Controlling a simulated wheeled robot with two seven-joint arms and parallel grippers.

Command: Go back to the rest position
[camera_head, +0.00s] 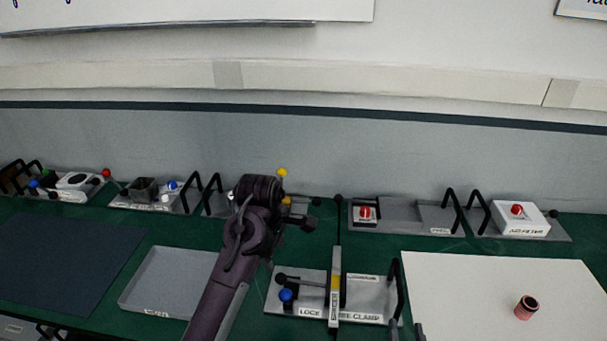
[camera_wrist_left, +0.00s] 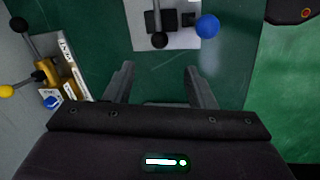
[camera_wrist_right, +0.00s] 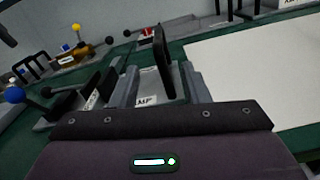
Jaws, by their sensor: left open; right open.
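My left arm rises from the bottom middle of the head view, its dark wrist (camera_head: 258,190) above the back row of fixtures. In the left wrist view my left gripper (camera_wrist_left: 158,75) is open and empty over bare green tabletop. My right gripper (camera_head: 406,332) shows only as two dark fingertips at the bottom edge of the head view. In the right wrist view it is open (camera_wrist_right: 158,72), with the black handle (camera_wrist_right: 163,62) of the clamp fixture (camera_head: 370,300) appearing between its fingers. I cannot tell whether they touch it.
A grey tray (camera_head: 165,280) and a dark mat (camera_head: 65,262) lie on the left. A white board (camera_head: 460,290) with a red-and-black cylinder (camera_head: 526,307) lies on the right. Several fixtures with knobs and black handles line the back, including a white box (camera_head: 520,219).

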